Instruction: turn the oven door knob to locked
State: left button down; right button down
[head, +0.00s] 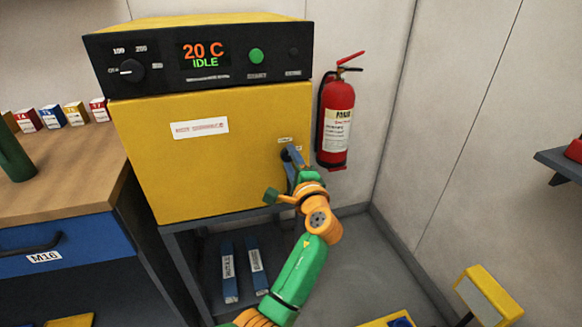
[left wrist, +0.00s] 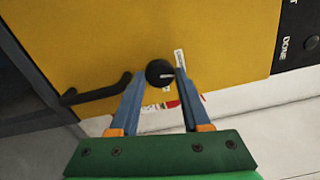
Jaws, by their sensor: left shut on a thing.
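The yellow oven door (head: 200,165) is closed flat against the oven front. Its small black round door knob (left wrist: 159,72) sits near the door's right edge in the head view. A white pointer line on the knob points right in the left wrist view, toward the control panel side. My left gripper (head: 292,154) is at the knob, with a blue-grey finger on each side of it; it also shows in the left wrist view (left wrist: 160,76). It is shut on the knob. In the head view the fingers mostly hide the knob. My right gripper is not in view.
A black door handle (left wrist: 97,92) lies close beside the fingers. The control panel (head: 200,62) reads 20 C IDLE. A red fire extinguisher (head: 336,120) hangs just right of the oven. A wooden-topped bench (head: 60,180) stands at left.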

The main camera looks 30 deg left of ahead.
pick_arm(q)
jog(key=shift+n+b, duration=0.6)
jog(key=shift+n, duration=0.4)
jog(key=shift+r, duration=0.1)
jog(key=c, duration=0.7)
grip_release()
jog(key=o, duration=0.3)
jog(key=shift+w, duration=0.1)
